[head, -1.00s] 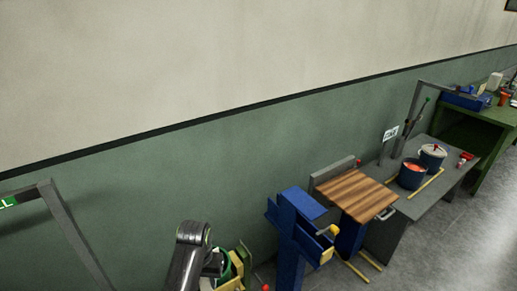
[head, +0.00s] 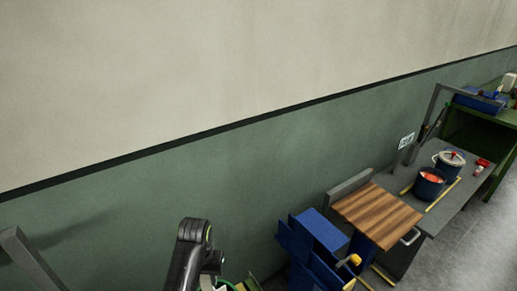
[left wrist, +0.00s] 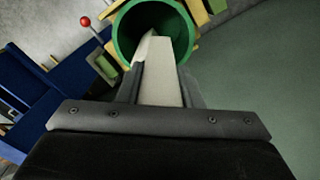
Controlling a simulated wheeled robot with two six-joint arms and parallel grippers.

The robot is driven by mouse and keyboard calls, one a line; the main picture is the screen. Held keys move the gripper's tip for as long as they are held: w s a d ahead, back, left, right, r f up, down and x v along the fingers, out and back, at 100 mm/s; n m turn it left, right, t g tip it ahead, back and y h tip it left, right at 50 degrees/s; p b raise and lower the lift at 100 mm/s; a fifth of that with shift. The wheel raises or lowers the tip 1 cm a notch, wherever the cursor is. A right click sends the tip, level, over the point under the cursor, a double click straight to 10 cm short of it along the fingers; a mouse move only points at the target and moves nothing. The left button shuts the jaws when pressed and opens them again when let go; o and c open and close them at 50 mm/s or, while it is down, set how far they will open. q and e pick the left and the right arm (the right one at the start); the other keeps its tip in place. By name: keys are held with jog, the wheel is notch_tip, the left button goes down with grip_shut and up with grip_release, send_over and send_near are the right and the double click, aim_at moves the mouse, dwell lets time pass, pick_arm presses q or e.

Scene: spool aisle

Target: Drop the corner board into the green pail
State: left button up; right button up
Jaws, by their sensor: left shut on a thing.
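The corner board (left wrist: 161,88) is a long off-white strip in the left wrist view. My left gripper (left wrist: 160,76) is shut on it, with a dark finger along each side. The board's far end overlaps the opening of the green pail (left wrist: 122,38), which lies ahead of the fingers. I cannot tell whether that end is above the rim or inside. In the head view only a sliver of the green pail (head: 228,283) shows at the bottom edge, beside my left arm. My right gripper is not in view.
Blue bins (head: 318,234) stand right of the pail. Beyond them are a wooden board top (head: 377,213) and a grey table with blue pots (head: 429,184). A red ball knob (left wrist: 85,21) is near the pail. A green wall (head: 120,222) runs behind; grey floor is open at right.

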aim_at(208, 290)
pick_arm(q)
jog(key=shift+s+f, duration=0.1)
jog(key=shift+f, duration=0.1)
jog(key=shift+s+d+f, duration=0.1)
jog(key=shift+s+f, duration=0.1)
jog(key=shift+s, duration=0.05)
notch_tip(208, 290, down, 4)
jog(key=shift+s+r, duration=0.1)
jog(key=shift+r, duration=0.05)
jog(key=shift+f, duration=0.5)
jog(key=o, duration=1)
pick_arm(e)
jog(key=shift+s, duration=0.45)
